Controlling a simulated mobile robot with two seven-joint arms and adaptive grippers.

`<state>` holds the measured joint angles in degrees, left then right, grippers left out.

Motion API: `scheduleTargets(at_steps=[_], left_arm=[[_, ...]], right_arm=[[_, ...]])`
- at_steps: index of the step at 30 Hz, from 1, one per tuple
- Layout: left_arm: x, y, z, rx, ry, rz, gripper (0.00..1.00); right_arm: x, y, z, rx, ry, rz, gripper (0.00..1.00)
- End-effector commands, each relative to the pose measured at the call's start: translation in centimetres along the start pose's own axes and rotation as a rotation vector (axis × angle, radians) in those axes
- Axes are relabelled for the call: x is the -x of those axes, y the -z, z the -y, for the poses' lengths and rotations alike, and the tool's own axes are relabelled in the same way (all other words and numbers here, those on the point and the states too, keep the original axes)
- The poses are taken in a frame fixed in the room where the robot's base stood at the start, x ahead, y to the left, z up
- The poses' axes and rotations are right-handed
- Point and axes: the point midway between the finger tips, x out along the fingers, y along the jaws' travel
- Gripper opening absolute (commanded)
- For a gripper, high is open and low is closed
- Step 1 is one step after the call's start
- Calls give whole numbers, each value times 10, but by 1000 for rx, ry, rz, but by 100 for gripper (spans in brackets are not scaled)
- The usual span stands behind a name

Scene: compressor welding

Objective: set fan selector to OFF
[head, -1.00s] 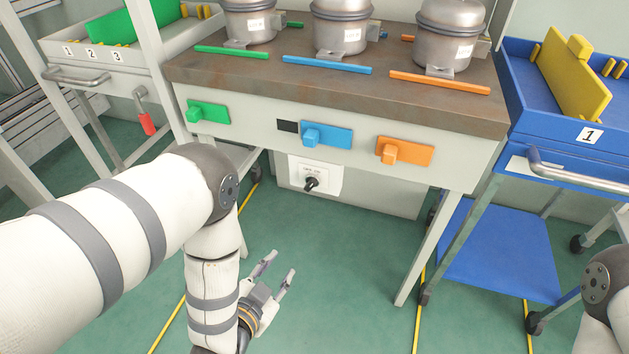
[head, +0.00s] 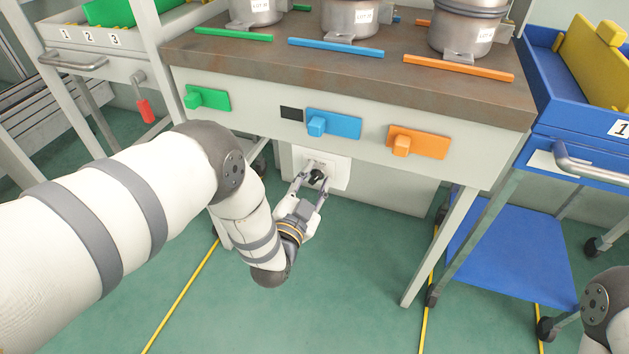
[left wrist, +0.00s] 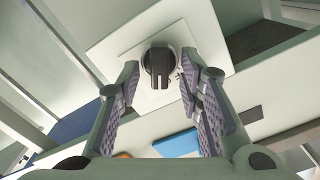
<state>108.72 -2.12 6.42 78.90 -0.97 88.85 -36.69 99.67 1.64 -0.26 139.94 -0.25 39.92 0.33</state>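The fan selector is a black rotary knob (head: 317,177) on a white plate (head: 338,173) under the workbench. In the left wrist view the knob (left wrist: 158,68) sits on its plate (left wrist: 205,48), just beyond and between my fingertips. The plate's lettering is not readable. My left gripper (head: 312,183) is open around or just in front of the knob. In the left wrist view its two padded fingers (left wrist: 160,85) stand apart on either side of it, with a visible gap; contact cannot be told. My right gripper is not in view; only part of my right arm shows at the right edge.
The workbench (head: 350,75) overhangs the plate, with green (head: 207,98), blue (head: 333,124) and orange (head: 418,142) blocks on its front. Pots (head: 352,17) stand on top. A blue cart (head: 505,245) is at the right and a grey cart (head: 75,62) at the left. Floor in front is clear.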

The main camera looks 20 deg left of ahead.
Motion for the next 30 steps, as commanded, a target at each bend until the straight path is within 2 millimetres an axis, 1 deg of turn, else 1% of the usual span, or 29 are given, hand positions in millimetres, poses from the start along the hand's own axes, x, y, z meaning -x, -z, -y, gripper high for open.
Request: scheduleTargets(at_steps=[2, 3, 5, 6, 7, 8, 14, 20, 26, 30], left_arm=[[0, 0, 0, 0, 0, 0, 33], [0, 0, 0, 0, 0, 0, 31], [0, 0, 0, 0, 0, 0, 17], [0, 0, 0, 0, 0, 0, 8], [0, 0, 0, 0, 0, 0, 2], [0, 0, 0, 0, 0, 0, 0], [0, 0, 0, 6, 1, 0, 0], [1, 0, 1, 66, 1, 1, 0], [1, -1, 2, 204, 1, 2, 0], [1, -2, 3, 334, 1, 4, 0]], right_arm=[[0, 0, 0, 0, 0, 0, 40], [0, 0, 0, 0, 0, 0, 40], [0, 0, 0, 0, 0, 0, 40], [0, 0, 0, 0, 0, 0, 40], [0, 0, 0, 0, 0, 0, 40], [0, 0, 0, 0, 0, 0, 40], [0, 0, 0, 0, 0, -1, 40], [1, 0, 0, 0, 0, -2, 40], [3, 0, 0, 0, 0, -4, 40], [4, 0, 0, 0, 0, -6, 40]])
